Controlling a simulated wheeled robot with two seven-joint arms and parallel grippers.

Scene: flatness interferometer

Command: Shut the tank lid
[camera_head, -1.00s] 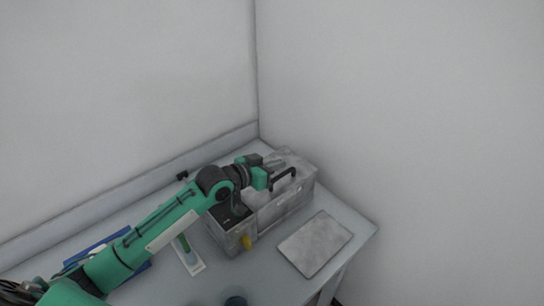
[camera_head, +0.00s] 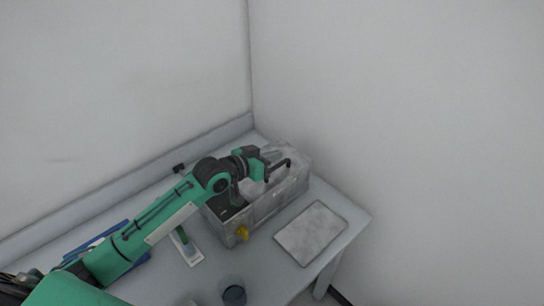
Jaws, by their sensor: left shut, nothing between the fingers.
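The tank (camera_head: 262,212) is a grey metal box at the back right of the table. Its lid (camera_head: 292,155) is grey with a black bar handle (camera_head: 280,165) and appears to lie flat over the tank's right part. The left part shows a dark top behind my arm. My left gripper (camera_head: 268,160) is shut and empty. It is over the tank beside the handle; I cannot tell whether it touches the lid or handle. My arm hides part of the tank. My right gripper is not in view.
A flat grey plate (camera_head: 311,233) lies right of the tank near the table (camera_head: 262,276) edge. A dark round cup (camera_head: 234,295) stands at the front. A blue item (camera_head: 108,236) lies left. Walls close in behind and right.

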